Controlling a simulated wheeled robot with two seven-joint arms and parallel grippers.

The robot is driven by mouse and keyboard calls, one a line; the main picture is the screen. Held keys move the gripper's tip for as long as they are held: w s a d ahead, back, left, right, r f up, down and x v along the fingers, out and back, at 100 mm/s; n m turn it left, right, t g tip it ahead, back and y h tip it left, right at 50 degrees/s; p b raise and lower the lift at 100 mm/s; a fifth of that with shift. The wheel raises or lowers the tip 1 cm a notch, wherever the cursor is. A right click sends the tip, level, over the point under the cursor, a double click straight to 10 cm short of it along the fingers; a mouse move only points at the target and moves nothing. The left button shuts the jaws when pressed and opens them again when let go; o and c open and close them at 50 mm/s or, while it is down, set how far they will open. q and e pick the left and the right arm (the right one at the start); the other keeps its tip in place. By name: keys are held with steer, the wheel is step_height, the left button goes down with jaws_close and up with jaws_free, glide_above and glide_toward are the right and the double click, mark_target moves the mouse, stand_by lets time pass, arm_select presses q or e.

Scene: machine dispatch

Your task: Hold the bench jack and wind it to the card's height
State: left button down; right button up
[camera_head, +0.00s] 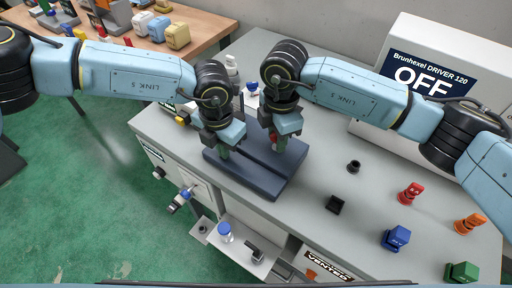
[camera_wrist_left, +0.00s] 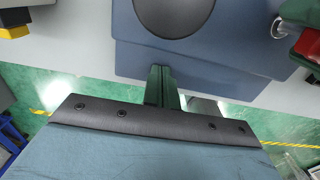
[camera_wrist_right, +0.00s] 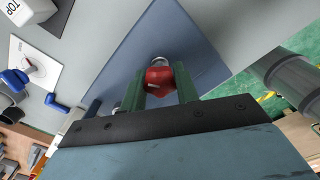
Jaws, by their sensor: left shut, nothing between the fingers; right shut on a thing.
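The bench jack appears as a dark blue-grey block with flat plates (camera_head: 245,182) on the grey bench. Its plate also shows in the left wrist view (camera_wrist_left: 230,45), with a dark round patch on it. My right gripper (camera_head: 277,146) is shut on a red knob (camera_wrist_right: 158,80) at the jack; the knob sits between its green fingers in the right wrist view. My left gripper (camera_head: 224,153) is shut and empty, its fingertips (camera_wrist_left: 161,72) together over or against the jack's plate; contact is unclear. I cannot make out the card's height mark.
A white machine (camera_head: 440,60) reading OFF stands at the back right. Red (camera_head: 410,194), orange (camera_head: 468,224), blue (camera_head: 397,238) and green (camera_head: 461,272) pieces stand at right. A black cup (camera_head: 353,166) and black square holder (camera_head: 336,205) are nearer the jack.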

steer(key=shift+a+m, duration=0.15)
steer(key=shift+m, duration=0.35)
steer(key=m, duration=0.5)
steer(key=m, duration=0.2)
steer(key=shift+s+a+m, duration=0.1)
steer(key=shift+m, duration=0.2)
steer(key=o, duration=0.5)
steer(key=shift+r, duration=0.1)
steer(key=o, duration=0.4)
steer(key=shift+o, duration=0.4)
